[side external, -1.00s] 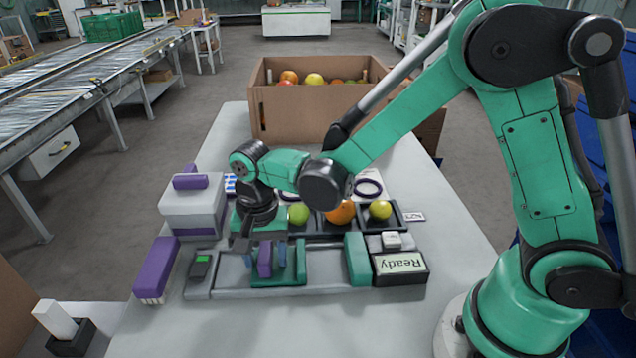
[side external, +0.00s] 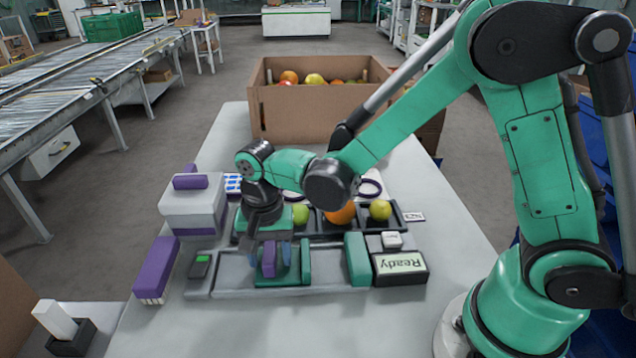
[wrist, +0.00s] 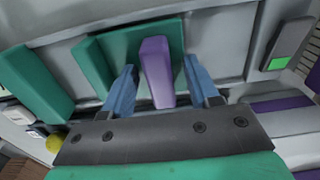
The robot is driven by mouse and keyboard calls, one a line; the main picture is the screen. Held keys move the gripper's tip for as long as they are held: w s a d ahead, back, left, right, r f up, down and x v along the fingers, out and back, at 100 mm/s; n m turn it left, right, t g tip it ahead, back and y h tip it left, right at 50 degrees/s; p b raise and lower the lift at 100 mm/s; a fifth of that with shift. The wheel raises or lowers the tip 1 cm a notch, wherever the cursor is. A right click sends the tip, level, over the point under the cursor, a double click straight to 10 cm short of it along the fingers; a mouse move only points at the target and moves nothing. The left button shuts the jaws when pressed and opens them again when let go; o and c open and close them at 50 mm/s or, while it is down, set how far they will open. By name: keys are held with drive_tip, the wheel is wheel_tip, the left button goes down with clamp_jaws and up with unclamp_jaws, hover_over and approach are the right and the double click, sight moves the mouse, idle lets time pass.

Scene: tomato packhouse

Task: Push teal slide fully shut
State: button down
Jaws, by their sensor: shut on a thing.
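The teal slide (side external: 305,262) sits in a grey track (side external: 330,279), with a purple upright handle (side external: 269,259) on it. A teal end block (side external: 357,259) stands at the track's right end, with a clear gap of bare track between it and the slide. My gripper (side external: 271,257) reaches down over the slide, its blue fingers on either side of the purple handle, shut on it. The wrist view shows the handle (wrist: 157,72) between the blue fingers, the slide (wrist: 100,65) behind it and the end block (wrist: 33,82) at left.
A "Ready" sign (side external: 400,266) stands right of the track. A dark tray (side external: 325,229) with fruit lies behind. A white box (side external: 192,208) stands back left. The table's front is clear.

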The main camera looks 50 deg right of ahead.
sight(274, 250)
drive_tip(key=shift+s+d+f, duration=0.15)
drive_tip(key=shift+s+d, duration=0.2)
drive_tip(key=shift+d, duration=0.35)
idle(0.9)
drive_tip(key=c, duration=0.7)
unclamp_jaws()
drive_tip(key=shift+w+a, duration=0.25)
drive_tip(key=shift+s+a+r, duration=0.1)
drive_tip(key=shift+r, duration=2.15)
